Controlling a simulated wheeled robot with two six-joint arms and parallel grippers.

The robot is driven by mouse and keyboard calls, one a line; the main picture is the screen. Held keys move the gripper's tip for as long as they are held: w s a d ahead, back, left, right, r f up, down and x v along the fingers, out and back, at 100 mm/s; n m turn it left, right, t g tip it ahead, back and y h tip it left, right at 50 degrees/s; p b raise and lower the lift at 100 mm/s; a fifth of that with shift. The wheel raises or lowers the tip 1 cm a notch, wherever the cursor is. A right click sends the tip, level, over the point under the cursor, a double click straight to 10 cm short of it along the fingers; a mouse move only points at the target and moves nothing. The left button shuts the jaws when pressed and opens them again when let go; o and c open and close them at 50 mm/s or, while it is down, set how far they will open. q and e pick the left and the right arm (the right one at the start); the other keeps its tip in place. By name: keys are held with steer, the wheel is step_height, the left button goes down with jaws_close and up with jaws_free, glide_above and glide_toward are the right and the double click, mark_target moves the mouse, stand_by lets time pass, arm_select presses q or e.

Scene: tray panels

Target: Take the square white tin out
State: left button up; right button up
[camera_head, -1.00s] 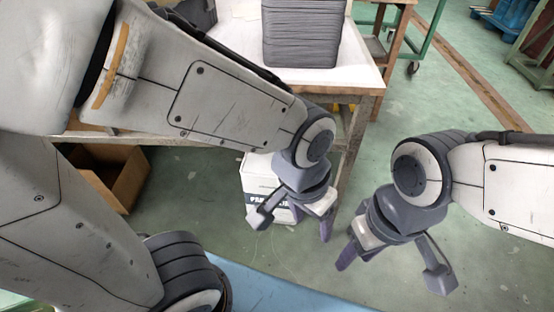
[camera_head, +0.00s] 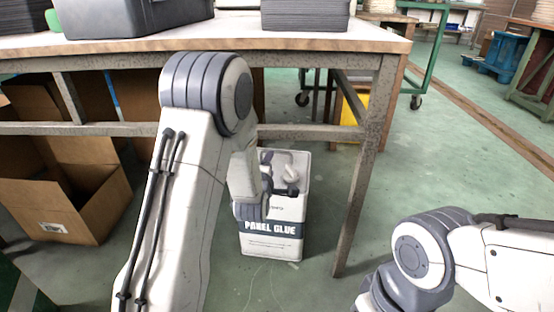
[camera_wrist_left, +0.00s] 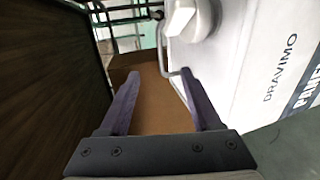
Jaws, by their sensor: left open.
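The square white tin (camera_head: 272,242), labelled PANEL GLUE, stands upright on the floor under the table's front right part. In the left wrist view its white side (camera_wrist_left: 250,75) fills the right, with a white cap (camera_wrist_left: 190,20) and a thin wire handle (camera_wrist_left: 164,58) on top. My left gripper (camera_wrist_left: 160,74) is open beside the tin, its right finger close to the handle; I cannot tell if they touch. Nothing is held between the fingers. In the head view my left arm hides part of the tin's top and left side. My right gripper is below the frame.
The table (camera_head: 330,42) overhangs the tin, with a leg (camera_head: 358,190) just right of it. Open cardboard boxes (camera_head: 60,195) stand under the table at left. Dark grey trays (camera_head: 305,14) rest on the table.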

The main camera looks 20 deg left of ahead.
mark_target(276, 152)
arm_select(q)
steer(key=b+x, duration=0.1)
steer(key=x, duration=1.1)
steer(key=shift+w, duration=0.1)
jaws_close()
steer(key=shift+r, duration=0.25)
stand_by(0.6)
